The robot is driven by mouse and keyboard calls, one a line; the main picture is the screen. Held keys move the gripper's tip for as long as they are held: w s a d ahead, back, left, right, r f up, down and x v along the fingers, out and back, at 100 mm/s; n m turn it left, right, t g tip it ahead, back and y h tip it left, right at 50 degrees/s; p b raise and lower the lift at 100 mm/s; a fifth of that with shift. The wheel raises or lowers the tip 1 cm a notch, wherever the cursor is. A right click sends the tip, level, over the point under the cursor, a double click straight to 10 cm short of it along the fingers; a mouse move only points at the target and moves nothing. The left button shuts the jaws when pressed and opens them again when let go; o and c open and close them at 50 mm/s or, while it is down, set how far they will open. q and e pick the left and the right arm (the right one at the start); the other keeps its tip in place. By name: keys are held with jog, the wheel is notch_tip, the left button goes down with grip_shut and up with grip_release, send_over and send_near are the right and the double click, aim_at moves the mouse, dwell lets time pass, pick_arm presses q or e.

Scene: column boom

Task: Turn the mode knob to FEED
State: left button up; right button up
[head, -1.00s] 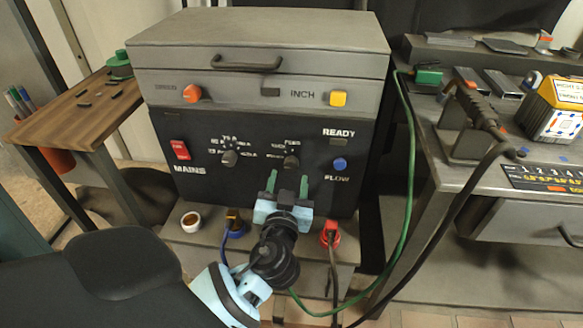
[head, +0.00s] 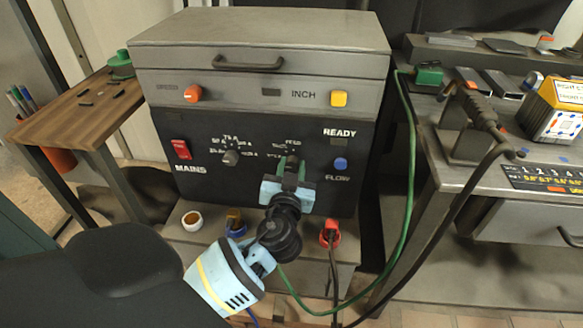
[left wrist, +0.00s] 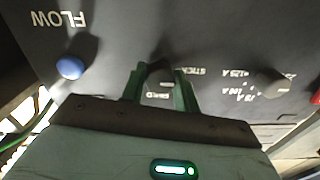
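The mode knob (left wrist: 158,72) is a dark knob on the black front panel (head: 320,185) of the grey machine, with small white labels around it. My left gripper (head: 291,168) is at this knob, and its two green fingers stand on either side of it. In the left wrist view, which shows the panel upside down, the fingers (left wrist: 160,88) look closed against the knob's sides. The knob's pointer is hidden, so its setting cannot be read. The FEED label (head: 293,142) is above the knob. My right gripper is not in view.
A similar knob (head: 230,158) is to the left, with the red MAINS switch (head: 181,149) beyond it. A blue FLOW button (head: 340,164) is close on the right. Red (head: 330,234) and blue plugs sit below. A green cable (head: 411,170) hangs at the right.

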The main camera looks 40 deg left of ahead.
pick_arm(q)
jog(key=shift+c, duration=0.5)
jog(key=shift+m, duration=0.4)
jog(key=m, duration=0.3)
jog(key=shift+p, duration=0.35)
jog(key=m+p, duration=0.1)
jog(key=m, duration=0.3)
jog(key=m+p, duration=0.1)
jog(key=m, duration=0.2)
jog(key=shift+r, duration=0.1)
jog(key=m+p, duration=0.1)
jog(key=m, duration=0.2)
jog(key=m+p, duration=0.1)
jog(key=m, duration=0.2)
jog(key=shift+m+t+p, duration=0.3)
jog(key=shift+m, duration=0.6)
